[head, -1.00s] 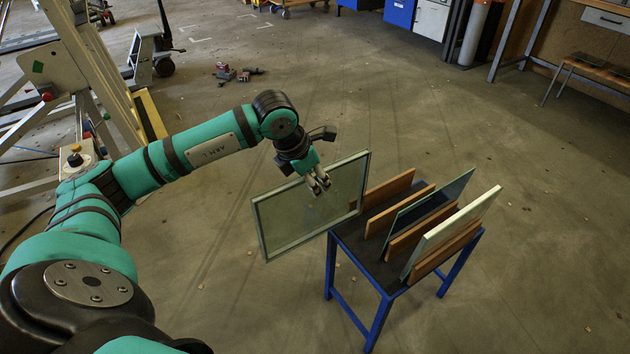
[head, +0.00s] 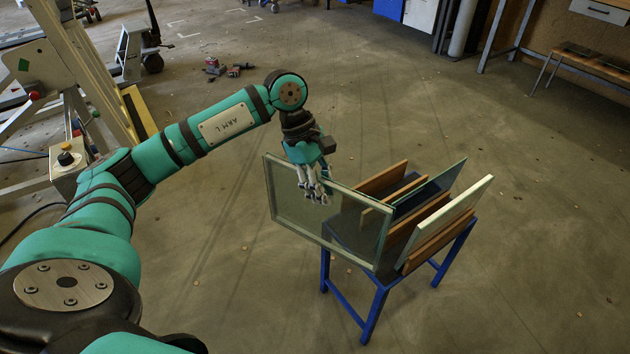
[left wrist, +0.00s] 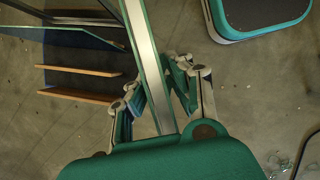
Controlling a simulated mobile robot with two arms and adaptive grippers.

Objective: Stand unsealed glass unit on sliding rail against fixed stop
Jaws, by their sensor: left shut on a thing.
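The glass unit (head: 290,212), a rectangular pane with a pale grey edge, hangs upright from my left gripper (head: 313,190). The fingers are shut on it near its upper edge. In the left wrist view the glass unit (left wrist: 143,42) shows nearly edge-on as a pale strip between the fingers of my left gripper (left wrist: 160,95). In the head view it hangs in front of the blue-legged rack and overlaps it; I cannot tell whether they touch. A cream frame (head: 50,62) stands at the upper left, partly cut off; I cannot make out its rail or stop. My right gripper is out of view.
The rack (head: 325,272) has wooden dividers (head: 437,236) and holds a dark glass pane (head: 440,185) and a white-edged panel (head: 450,220). A control box (head: 67,168) stands by the cream frame. The floor between is mostly clear.

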